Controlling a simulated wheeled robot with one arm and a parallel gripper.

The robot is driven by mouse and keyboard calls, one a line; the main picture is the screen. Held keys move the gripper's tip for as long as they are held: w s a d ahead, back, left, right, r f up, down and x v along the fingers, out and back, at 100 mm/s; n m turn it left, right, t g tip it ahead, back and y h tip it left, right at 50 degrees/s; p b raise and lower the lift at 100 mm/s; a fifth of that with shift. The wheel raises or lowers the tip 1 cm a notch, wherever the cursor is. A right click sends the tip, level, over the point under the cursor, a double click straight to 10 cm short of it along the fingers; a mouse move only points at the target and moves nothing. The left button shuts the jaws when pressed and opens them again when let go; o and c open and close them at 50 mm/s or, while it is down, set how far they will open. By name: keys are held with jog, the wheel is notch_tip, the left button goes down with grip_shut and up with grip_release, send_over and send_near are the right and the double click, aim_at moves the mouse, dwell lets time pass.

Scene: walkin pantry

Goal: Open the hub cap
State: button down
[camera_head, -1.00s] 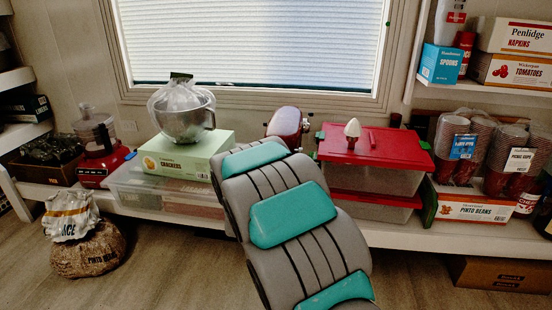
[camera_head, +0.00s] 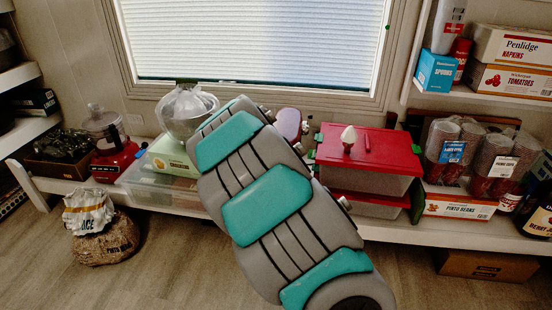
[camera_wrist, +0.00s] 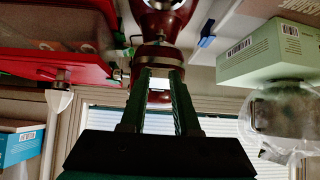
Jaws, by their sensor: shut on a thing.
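A red stand mixer (camera_head: 289,122) stands on the low shelf below the window, mostly hidden behind my arm in the head view. In the wrist view, which is upside down, its red body (camera_wrist: 163,20) is at the top, with a silver band at its near end. My gripper (camera_wrist: 158,68) reaches up to that silver end, with its two dark fingers on either side. It is shut on the hub cap there. The cap is small and dark, so its exact outline and whether it is open cannot be told. The head view hides my fingertips behind my arm.
A clear bin with a red lid (camera_head: 400,143) is close right of the mixer, with a white-tipped item on top. A green crackers box (camera_head: 172,157) with a wrapped metal bowl (camera_head: 187,112) is at left. Floor sacks (camera_head: 100,228) lie at left.

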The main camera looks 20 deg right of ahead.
jog(key=shift+w+d+r+g+y, duration=0.3)
jog(key=shift+r+g+y, duration=0.5)
jog(key=shift+g, duration=0.45)
jog(key=shift+w+d+r+g+y, duration=0.15)
jog(key=shift+w+r+g+y, duration=0.4)
jog(key=shift+g+y, duration=0.6)
jog(key=shift+w+d+r+g+y, duration=0.25)
jog(key=shift+r+g+y, duration=0.45)
jog(key=shift+g, duration=0.7)
jog(key=shift+w+d+r+g, duration=0.1)
jog(key=shift+d+r+g, duration=0.1)
jog(key=shift+g, duration=0.2)
